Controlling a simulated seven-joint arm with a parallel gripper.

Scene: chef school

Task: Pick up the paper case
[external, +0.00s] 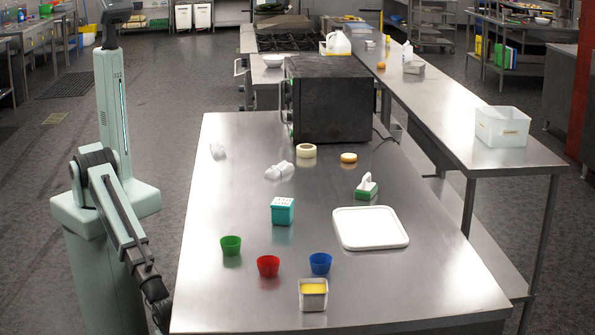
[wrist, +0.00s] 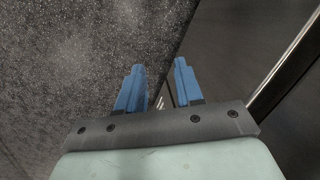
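Green (external: 231,245), red (external: 268,266) and blue (external: 320,263) small cups, shaped like baking cases, stand apart and upright on the near part of the steel table (external: 235,300). I cannot tell for sure which thing is the paper case. A teal box with a white top (external: 283,211) stands behind the cups. My gripper (wrist: 159,65) shows in the wrist view with its two blue fingers apart and nothing between them. It hangs over the speckled floor beside a dark panel, away from the cups. In the external view the gripper itself is hidden.
A small tub with yellow contents (external: 313,294) stands at the near edge. A white board or lid (external: 371,228) lies right. Behind are a green-and-white item (external: 366,188), crumpled white pieces (external: 279,171), a tape-like ring (external: 306,151) and a dark oven (external: 327,99).

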